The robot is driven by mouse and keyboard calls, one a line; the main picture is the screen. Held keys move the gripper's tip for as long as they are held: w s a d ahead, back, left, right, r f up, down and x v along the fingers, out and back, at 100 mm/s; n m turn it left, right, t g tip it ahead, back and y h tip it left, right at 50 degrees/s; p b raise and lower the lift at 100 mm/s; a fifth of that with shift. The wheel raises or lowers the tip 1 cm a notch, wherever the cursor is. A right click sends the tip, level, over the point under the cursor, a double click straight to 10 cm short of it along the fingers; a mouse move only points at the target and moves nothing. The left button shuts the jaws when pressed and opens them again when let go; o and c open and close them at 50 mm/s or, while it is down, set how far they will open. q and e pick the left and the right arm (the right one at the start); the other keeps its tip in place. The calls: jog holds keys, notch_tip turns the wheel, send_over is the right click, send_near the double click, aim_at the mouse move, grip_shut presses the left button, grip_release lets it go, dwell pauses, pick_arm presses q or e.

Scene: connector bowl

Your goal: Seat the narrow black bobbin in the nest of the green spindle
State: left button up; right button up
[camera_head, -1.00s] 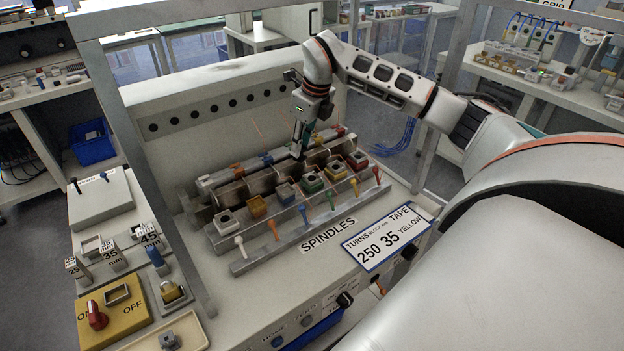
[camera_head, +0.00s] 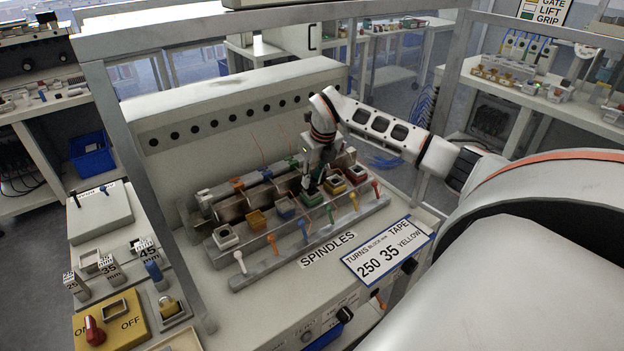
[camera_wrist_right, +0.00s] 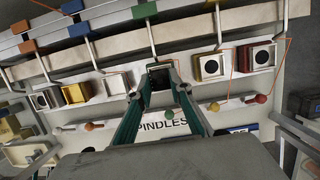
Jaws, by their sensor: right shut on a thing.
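The green spindle's nest (camera_head: 312,198) is in the middle right of the row of spindles, between the blue and yellow nests. My right gripper (camera_head: 314,184) points down directly over this nest and hides part of it. In the right wrist view its green fingers (camera_wrist_right: 160,82) are shut on a small dark piece, the black bobbin (camera_wrist_right: 160,76), at the green spindle's place in the row. My left gripper is not in view.
The yellow nest (camera_wrist_right: 211,67) and blue nest (camera_wrist_right: 113,85) stand close on either side. The red nest (camera_head: 357,174) is at the row's right end. Coloured levers line the front, including a green one (camera_head: 330,214). A slotted rail stands behind the row.

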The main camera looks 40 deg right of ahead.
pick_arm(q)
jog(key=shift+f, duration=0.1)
pick_arm(e)
jog(key=shift+f, duration=0.35)
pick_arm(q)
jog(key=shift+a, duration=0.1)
pick_arm(e)
jog(key=shift+f, duration=0.1)
jog(key=o, duration=0.9)
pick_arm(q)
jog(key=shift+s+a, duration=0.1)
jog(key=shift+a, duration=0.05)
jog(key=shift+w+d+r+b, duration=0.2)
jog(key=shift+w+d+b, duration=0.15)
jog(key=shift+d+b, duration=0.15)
pick_arm(e)
jog(key=shift+v, duration=6.1)
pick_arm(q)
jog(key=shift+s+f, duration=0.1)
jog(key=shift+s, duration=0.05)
pick_arm(e)
jog(key=shift+s+f, duration=0.1)
